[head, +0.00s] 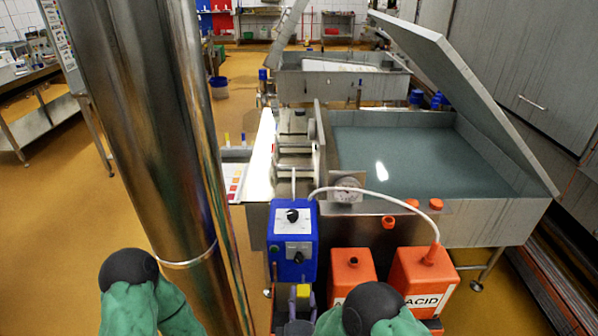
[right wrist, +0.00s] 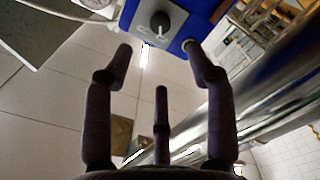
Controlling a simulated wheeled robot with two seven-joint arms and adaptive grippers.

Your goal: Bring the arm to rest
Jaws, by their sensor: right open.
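My right gripper (head: 298,318) is low in the head view, at the bottom edge, just below the blue control box (head: 292,240). In the right wrist view its dark fingers (right wrist: 158,55) are spread apart, with nothing between them. The blue box (right wrist: 205,12) with its grey panel and black knob (right wrist: 160,24) shows beyond the fingertips; the gap to it is hard to judge. My green-sleeved arms come in at the bottom of the head view. My left gripper is not in view.
Two orange acid containers (head: 422,278) (head: 350,272) stand right of the box. Behind is a steel vat (head: 500,222) of bluish liquid with a raised lid (head: 465,85). A thick shiny column (head: 150,130) stands at left. Open floor (head: 50,220) lies further left.

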